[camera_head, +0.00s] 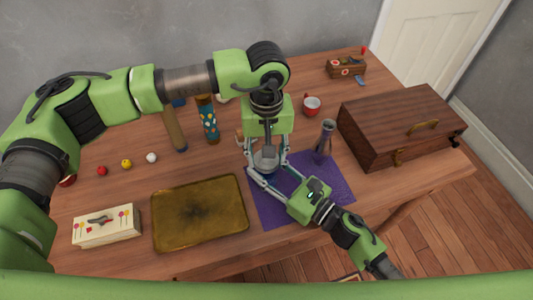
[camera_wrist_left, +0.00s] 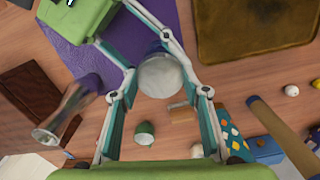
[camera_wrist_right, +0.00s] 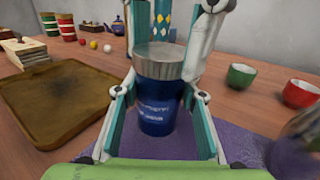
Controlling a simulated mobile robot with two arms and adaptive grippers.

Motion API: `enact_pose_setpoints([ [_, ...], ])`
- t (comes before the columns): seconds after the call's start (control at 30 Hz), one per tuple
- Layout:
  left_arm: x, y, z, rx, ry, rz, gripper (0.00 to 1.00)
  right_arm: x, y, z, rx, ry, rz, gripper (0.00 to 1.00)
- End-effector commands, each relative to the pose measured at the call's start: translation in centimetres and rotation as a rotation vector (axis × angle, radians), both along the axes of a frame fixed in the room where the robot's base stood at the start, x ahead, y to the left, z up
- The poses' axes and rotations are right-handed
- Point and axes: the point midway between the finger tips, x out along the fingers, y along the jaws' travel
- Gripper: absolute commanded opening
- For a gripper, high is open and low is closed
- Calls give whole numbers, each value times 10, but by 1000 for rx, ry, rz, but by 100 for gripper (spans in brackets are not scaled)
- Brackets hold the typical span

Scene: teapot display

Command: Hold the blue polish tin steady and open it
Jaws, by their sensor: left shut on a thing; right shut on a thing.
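The blue polish tin (camera_wrist_right: 158,108) stands upright on the purple mat (camera_head: 318,197), with a silver ribbed lid (camera_wrist_right: 160,60) on it. My right gripper (camera_head: 266,180) reaches in low from the front right and is shut on the blue body; its fingers flank the tin in the right wrist view. My left gripper (camera_head: 264,160) comes down from above and is shut on the lid, which shows as a pale round top between its fingers in the left wrist view (camera_wrist_left: 160,76). The head view shows little of the tin between the grippers.
A brass tray (camera_head: 200,236) lies left of the mat. A grey flask-like vessel (camera_head: 325,140) stands close right of the grippers. A red cup (camera_head: 311,107) is behind, and a large wooden case (camera_head: 400,140) is at the right. Small balls and a patterned cylinder (camera_head: 208,122) are at the left back.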

Motion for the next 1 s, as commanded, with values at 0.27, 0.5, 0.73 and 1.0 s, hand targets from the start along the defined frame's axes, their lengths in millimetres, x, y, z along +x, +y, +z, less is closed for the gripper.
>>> enact_pose_setpoints([
  [0.27,0,0,0,0,0,588,16,0,0,0,0,0,0,0],
  [0.5,0,0,1,0,0,1098,16,0,0,0,0,0,0,0],
  [0.73,0,0,1,1,0,1588,16,0,0,0,0,0,0,0],
  [1.0,0,0,1,1,1,2164,16,0,0,0,0,0,0,0],
])
